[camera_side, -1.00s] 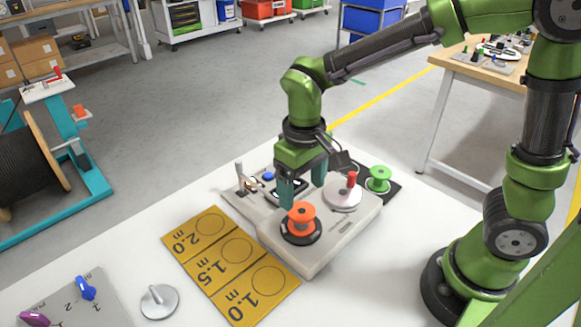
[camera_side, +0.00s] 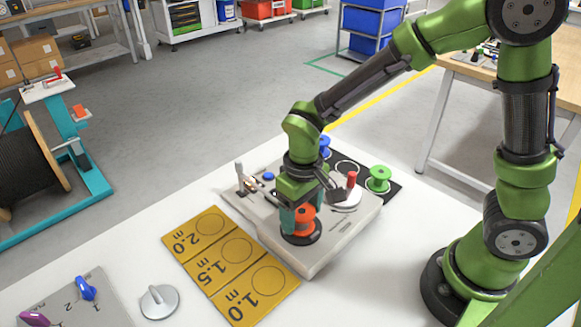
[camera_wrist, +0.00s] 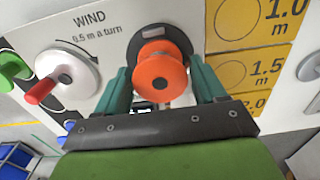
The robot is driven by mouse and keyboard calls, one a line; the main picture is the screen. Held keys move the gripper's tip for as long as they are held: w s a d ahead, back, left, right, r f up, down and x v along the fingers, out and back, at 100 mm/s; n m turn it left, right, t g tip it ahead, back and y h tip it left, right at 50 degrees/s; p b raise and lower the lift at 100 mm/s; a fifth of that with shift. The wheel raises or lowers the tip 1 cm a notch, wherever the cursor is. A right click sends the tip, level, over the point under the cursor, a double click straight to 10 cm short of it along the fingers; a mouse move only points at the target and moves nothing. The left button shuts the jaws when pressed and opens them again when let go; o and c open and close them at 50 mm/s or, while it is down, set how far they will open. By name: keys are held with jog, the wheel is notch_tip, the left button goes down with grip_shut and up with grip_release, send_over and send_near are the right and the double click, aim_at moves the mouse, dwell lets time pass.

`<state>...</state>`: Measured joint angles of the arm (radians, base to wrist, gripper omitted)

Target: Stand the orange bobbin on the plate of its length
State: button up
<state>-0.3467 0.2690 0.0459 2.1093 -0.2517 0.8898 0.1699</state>
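The orange bobbin (camera_side: 304,222) stands upright on the black round spindle base (camera_side: 302,237) of the grey winding machine (camera_side: 322,262). In the wrist view the orange bobbin (camera_wrist: 161,75) lies between the two teal fingers. My gripper (camera_wrist: 163,85) is open around it, with a gap visible on each side; in the side view my gripper (camera_side: 298,217) is low over the bobbin and partly covers it. The yellow length plate (camera_side: 232,263) lies beside the machine, with empty circles marked 2.0, 1.5 and 1.0 m.
The white crank disc (camera_side: 345,201) with a red handle (camera_side: 351,180) stands close behind the gripper. A green bobbin (camera_side: 378,179) and a blue bobbin (camera_side: 324,146) stand on a black mat.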

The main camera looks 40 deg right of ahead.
jog(key=c, duration=0.7)
notch_tip(320, 180, up, 8)
jog(key=shift+f, duration=0.2)
jog(key=shift+f, duration=0.1)
jog(key=w+a+f, duration=0.2)
jog(key=a, duration=0.2)
jog(key=w+a+f, duration=0.2)
jog(key=w+a, duration=0.1)
jog(key=w+a+f, duration=0.2)
jog(key=a+f, duration=0.1)
jog(key=a, duration=0.1)
jog(key=shift+w+a+f, duration=0.1)
jog(key=shift+w+a, duration=0.2)
jog(key=shift+w, duration=0.05)
jog(key=shift+f, duration=2.1)
